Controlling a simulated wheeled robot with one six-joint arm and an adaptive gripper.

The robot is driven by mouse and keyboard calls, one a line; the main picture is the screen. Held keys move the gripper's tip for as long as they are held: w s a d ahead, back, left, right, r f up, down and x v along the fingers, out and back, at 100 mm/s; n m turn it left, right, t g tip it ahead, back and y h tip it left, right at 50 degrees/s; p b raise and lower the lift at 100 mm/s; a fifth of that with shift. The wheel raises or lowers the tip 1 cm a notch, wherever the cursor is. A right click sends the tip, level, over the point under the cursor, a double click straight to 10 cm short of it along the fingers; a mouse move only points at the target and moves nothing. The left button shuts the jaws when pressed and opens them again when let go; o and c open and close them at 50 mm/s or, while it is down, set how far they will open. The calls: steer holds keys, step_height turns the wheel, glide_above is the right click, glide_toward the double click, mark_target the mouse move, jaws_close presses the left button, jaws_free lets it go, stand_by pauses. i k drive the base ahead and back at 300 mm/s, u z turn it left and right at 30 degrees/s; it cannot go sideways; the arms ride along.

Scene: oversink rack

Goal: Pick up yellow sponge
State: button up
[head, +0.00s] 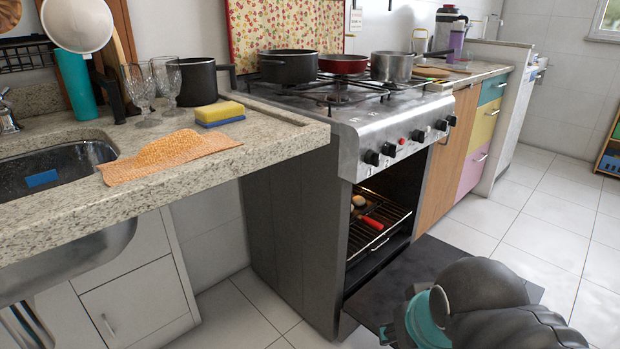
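A yellow sponge (219,112) with a blue underside lies flat on the speckled stone counter (280,141), between the sink and the stove. It is just behind an orange patterned cloth (168,155) and right of two wine glasses. Part of my dark arm, with a teal band, shows at the lower right, in front of the open oven and well away from the sponge. My gripper itself cannot be made out, so its state is not shown.
Wine glasses (167,84) and a black pot (197,82) stand behind and left of the sponge. A sink (57,172) is at left. The stove (385,120) holds several pots; its oven door (425,268) hangs open low down. Clear floor (560,225) lies at right.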

mark_target(208, 116)
steer(key=z, duration=1.05)
steer(key=k, duration=0.95)
steer(key=u, duration=1.05)
